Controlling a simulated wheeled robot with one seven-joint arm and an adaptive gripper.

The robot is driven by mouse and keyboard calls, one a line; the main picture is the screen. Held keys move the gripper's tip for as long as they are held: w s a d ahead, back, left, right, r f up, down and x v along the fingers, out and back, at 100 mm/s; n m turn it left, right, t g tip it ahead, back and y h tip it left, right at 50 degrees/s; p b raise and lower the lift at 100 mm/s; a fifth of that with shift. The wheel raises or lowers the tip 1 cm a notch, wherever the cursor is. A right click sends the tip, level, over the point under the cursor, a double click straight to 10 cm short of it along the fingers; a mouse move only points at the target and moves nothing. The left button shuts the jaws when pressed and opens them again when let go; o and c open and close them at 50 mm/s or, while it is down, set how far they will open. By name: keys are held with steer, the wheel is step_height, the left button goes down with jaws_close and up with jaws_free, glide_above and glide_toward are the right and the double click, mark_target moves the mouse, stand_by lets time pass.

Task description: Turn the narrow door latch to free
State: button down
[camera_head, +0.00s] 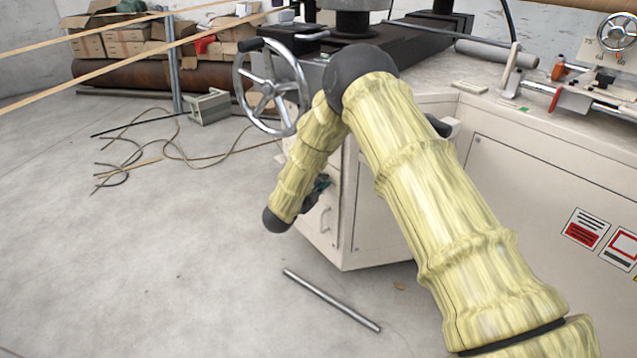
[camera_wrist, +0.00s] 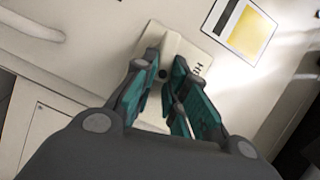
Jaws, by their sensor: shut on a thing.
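The narrow door latch (camera_wrist: 172,42) is a cream piece with a raised grip on a flat plate, tilted in the wrist view. My gripper (camera_wrist: 166,68) has its teal-padded fingers closed on the raised grip, one on each side. Dark marking shows beside the right finger, too small to read. Fingers and palm hide the lower part of the latch. In the head view my gripper (camera_head: 321,184) is at the narrow door (camera_head: 328,222) on the machine's left end; the latch is hidden there by my arm.
A curved pull handle (camera_head: 326,219) is on the narrow door, also at upper left in the wrist view (camera_wrist: 30,26). A spoked handwheel (camera_head: 271,88) stands above my forearm. A metal rod (camera_head: 331,299) lies on the floor in front. The floor to the left is mostly clear, with loose cables (camera_head: 170,148).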

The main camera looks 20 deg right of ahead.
steer(key=shift+f+m+t+h+b, duration=0.3)
steer(key=shift+f+m+b, duration=0.1)
steer(key=shift+m, duration=0.7)
steer(key=c, duration=1.4)
jaws_free()
steer(key=shift+c, duration=0.2)
steer(key=v, duration=1.2)
steer(key=shift+d+f, duration=0.1)
